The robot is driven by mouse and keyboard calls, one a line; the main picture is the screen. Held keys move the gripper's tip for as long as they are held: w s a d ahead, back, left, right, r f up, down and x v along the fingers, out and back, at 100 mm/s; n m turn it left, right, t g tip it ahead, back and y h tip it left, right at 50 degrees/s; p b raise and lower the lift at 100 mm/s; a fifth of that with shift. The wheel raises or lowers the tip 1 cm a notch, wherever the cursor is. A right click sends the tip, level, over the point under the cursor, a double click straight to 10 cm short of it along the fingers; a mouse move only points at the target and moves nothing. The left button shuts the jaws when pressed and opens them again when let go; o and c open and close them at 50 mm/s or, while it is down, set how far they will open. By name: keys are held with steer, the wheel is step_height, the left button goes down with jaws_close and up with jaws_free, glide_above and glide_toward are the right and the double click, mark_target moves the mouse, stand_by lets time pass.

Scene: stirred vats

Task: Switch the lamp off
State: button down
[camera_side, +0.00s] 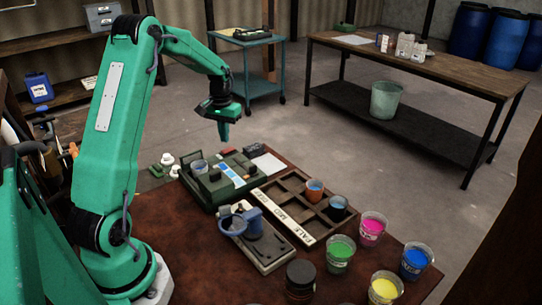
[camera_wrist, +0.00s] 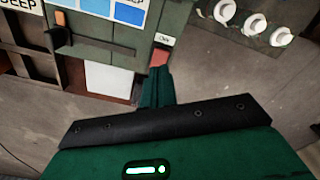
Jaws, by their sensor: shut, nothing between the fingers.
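A green box-like device (camera_side: 205,190) stands on the brown table in the side view. It carries a strip of blue and white patches (camera_side: 232,172), which also shows in the wrist view (camera_wrist: 128,12). A small red part (camera_wrist: 159,57) sits at the device's edge beside a small white label (camera_wrist: 163,40) too blurred to read; it may be the lamp switch. The red part also shows in the side view (camera_side: 228,151). I cannot make out a lit lamp. My gripper (camera_side: 224,140) is shut and empty, pointing down above the red part. Its fingers show in the wrist view (camera_wrist: 158,72), just short of the red part.
A compartment tray (camera_side: 283,207) with cups stands right of the device. A blue-handled apparatus (camera_side: 252,232) is in front. Cups of green (camera_side: 341,252), pink (camera_side: 371,229), yellow (camera_side: 384,287) and blue paint (camera_side: 414,262) stand at the right. Small white pieces (camera_wrist: 224,10) lie beside the device.

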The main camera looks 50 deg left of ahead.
mark_target(227, 151)
steer(key=shift+r, duration=1.7)
steer(key=s+d+r+m+t, duration=0.1)
steer(key=s+d+r, duration=0.2)
steer(key=d+r, duration=0.45)
steer(key=s+d+r+m+t, duration=0.15)
steer(key=d+r, duration=0.25)
steer(key=d, duration=0.6)
steer(key=s+d+r+m+t, duration=0.1)
steer(key=s+d+m+t, duration=0.2)
steer(key=s+d, duration=0.8)
steer(key=s, duration=0.3)
steer(key=shift+s+d, duration=0.15)
steer(key=shift+d, duration=0.1)
